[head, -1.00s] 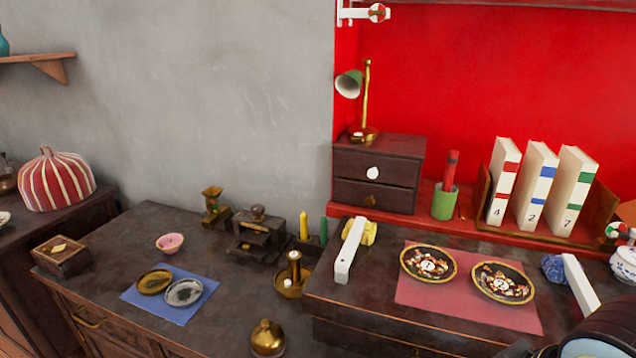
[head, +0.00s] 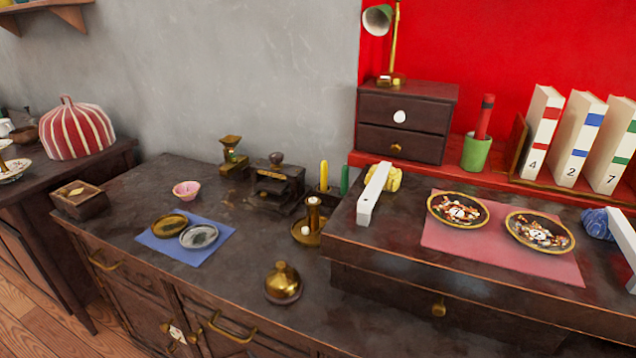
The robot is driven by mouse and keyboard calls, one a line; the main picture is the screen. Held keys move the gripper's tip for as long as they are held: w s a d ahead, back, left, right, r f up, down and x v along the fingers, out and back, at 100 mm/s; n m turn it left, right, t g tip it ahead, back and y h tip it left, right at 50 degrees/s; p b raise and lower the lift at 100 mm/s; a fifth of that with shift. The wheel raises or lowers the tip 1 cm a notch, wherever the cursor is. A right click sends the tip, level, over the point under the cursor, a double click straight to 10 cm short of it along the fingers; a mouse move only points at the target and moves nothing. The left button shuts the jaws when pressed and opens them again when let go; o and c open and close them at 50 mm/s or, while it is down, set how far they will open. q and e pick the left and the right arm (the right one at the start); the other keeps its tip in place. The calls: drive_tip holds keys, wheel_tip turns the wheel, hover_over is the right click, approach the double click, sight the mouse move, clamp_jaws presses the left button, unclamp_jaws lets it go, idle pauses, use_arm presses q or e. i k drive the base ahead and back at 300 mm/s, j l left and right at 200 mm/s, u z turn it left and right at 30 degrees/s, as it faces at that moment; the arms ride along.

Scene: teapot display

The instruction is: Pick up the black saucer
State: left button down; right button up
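Two dark saucers with gold rims and speckled, multicoloured centres lie on a pink mat (head: 440,245) on the raised right-hand cabinet top. One dark saucer (head: 443,219) is on the left and the other dark saucer (head: 520,240) is on the right, a small gap apart. On a blue mat (head: 177,253) on the lower counter lie two smaller dishes, a brown-gold dish (head: 170,224) and a silver-grey dish (head: 199,236), close together. I cannot tell for sure which one is the black saucer. Neither of my grippers is in view.
A brass bell-shaped object (head: 283,284) stands near the lower counter's front. A candle holder (head: 309,233) stands beside the raised cabinet. White bars (head: 374,194) flank the pink mat. A pink bowl (head: 186,190) and small box (head: 78,198) stand left.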

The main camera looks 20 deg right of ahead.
sight(458, 209)
drive_tip(key=z, duration=1.25)
